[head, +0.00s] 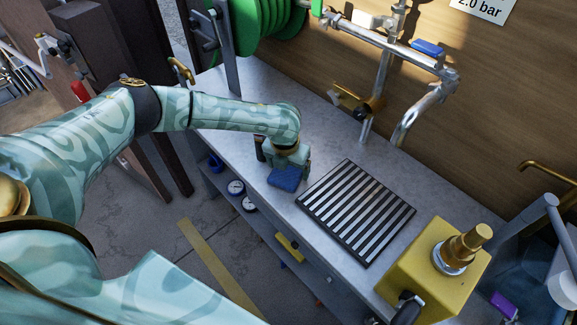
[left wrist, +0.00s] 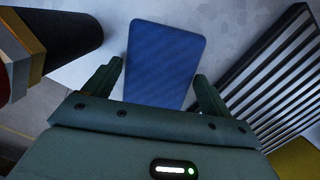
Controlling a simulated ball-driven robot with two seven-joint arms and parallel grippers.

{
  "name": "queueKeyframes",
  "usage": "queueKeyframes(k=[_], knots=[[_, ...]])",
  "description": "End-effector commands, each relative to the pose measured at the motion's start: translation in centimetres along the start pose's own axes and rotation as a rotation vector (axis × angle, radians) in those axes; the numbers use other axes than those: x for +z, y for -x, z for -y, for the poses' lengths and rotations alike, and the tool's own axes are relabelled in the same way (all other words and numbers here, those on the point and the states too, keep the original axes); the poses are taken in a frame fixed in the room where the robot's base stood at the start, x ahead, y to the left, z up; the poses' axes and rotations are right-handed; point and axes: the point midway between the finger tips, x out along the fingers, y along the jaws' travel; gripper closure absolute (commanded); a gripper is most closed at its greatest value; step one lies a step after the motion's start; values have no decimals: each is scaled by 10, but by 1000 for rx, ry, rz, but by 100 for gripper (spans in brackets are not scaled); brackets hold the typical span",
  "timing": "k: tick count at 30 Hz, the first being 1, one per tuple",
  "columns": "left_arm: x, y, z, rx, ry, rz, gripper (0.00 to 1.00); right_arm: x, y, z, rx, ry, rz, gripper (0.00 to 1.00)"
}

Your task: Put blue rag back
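The blue rag (head: 285,178) is a small flat rectangular piece on the grey metal bench, near its front edge and left of the slatted grate. My left gripper (head: 283,165) is low over the bench, right at the rag. In the left wrist view the rag (left wrist: 163,62) lies between and beyond the two spread fingers (left wrist: 159,72). The rag's near end is hidden by the gripper body. My right gripper is out of view.
The black-framed slatted grate (head: 357,211) lies just right of the rag. A yellow box with a brass fitting (head: 437,268) stands further right. Pipes with a blue-handled valve (head: 428,47) and a green hose reel (head: 262,25) are at the back. Gauges (head: 236,187) sit on the lower shelf.

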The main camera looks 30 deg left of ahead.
Motion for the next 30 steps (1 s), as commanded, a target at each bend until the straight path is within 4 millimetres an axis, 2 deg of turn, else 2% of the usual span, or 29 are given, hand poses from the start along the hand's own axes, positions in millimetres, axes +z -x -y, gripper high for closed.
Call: queueKeyframes(k=[11, 14, 24, 30], knots=[[0, 4, 0, 0, 1, 1, 2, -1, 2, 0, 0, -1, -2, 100], [1, 18, 1, -2, 1, 3, 2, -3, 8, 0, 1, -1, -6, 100], [1, 96, 0, -1, -1, 4, 2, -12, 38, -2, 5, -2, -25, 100], [1, 119, 0, -1, 0, 2, 2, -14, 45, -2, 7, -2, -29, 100]])
